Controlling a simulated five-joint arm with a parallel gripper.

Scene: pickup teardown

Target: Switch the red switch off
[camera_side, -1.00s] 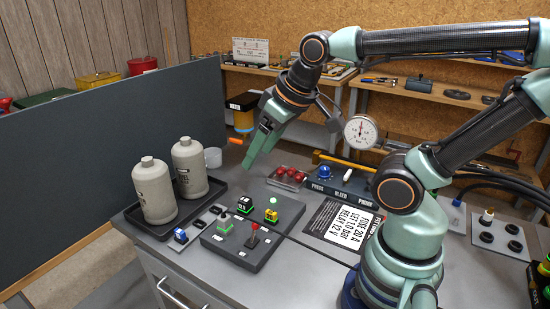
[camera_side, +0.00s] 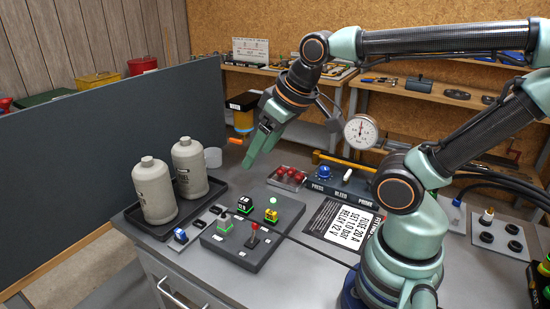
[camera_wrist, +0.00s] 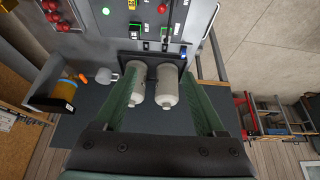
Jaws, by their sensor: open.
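The red switch (camera_side: 254,228) is a small red lever standing on a light base on the dark panel (camera_side: 268,248), at its front right part. In the wrist view a red lever (camera_wrist: 162,8) shows at the top edge, partly cut off. My gripper (camera_side: 254,159) hangs in the air above and behind the panel, well apart from the switch. Its green fingers point down. In the wrist view my gripper (camera_wrist: 163,72) is open, with nothing held between its fingers. Which way the lever leans is too small to tell for sure.
Two grey bottles (camera_side: 189,167) stand in a black tray at left. A tray of red parts (camera_side: 288,178) and a blue-knob block (camera_side: 324,172) lie behind. A dial gauge (camera_side: 360,131) stands near my arm.

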